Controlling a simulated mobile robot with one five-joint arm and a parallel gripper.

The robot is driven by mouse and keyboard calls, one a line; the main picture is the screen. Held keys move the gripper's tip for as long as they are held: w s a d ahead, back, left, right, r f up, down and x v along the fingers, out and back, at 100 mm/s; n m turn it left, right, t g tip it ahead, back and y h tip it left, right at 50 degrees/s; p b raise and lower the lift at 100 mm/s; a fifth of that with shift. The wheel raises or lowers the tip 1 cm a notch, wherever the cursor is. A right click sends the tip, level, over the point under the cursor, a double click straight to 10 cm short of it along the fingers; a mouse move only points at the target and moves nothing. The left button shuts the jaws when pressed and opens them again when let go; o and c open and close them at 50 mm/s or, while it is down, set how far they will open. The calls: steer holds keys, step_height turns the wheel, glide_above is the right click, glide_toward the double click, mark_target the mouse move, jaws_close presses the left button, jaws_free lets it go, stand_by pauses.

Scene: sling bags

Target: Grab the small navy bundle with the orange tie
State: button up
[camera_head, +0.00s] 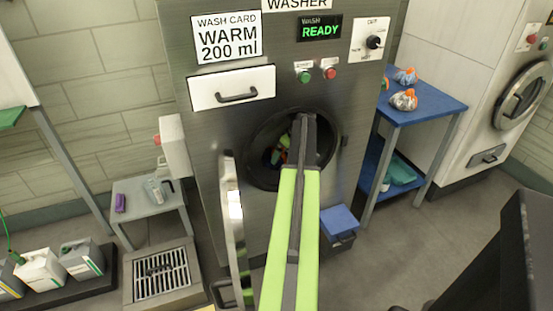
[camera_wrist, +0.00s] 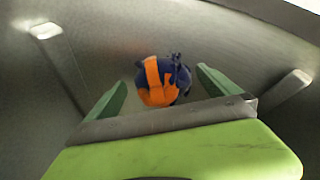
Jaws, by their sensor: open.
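The small navy bundle with the orange tie (camera_wrist: 181,77) shows in the wrist view, resting against the grey metal inside of the washer drum. My gripper (camera_wrist: 160,88) is open, with its green fingers to the left and right of the bundle. I cannot tell whether either finger touches it. In the head view my green arm reaches through the round door opening of the washer (camera_head: 262,185), and my gripper is mostly hidden inside. Small orange and dark patches (camera_head: 278,156) show in the opening, partly hidden by my arm.
The washer's door (camera_head: 233,230) stands open at the left of my arm. A blue table (camera_head: 432,104) at the right holds bundles with orange ties (camera_head: 404,100). A grey stool (camera_head: 150,205) with a purple item stands at the left. Metal paddles (camera_wrist: 290,90) stick out inside the drum.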

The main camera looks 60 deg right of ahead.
steer(key=shift+w+d, duration=0.25)
steer(key=shift+w, duration=0.55)
steer(key=w, duration=0.2)
steer(key=w+d, duration=0.1)
steer(key=w, duration=0.1)
steer(key=shift+w+f+b, duration=0.2)
steer(key=shift+f+b, duration=0.5)
steer(key=shift+r, duration=0.15)
steer(key=shift+c, duration=0.4)
steer(key=c, duration=2.1)
steer(key=shift+o, duration=0.2)
steer(key=shift+r, duration=0.1)
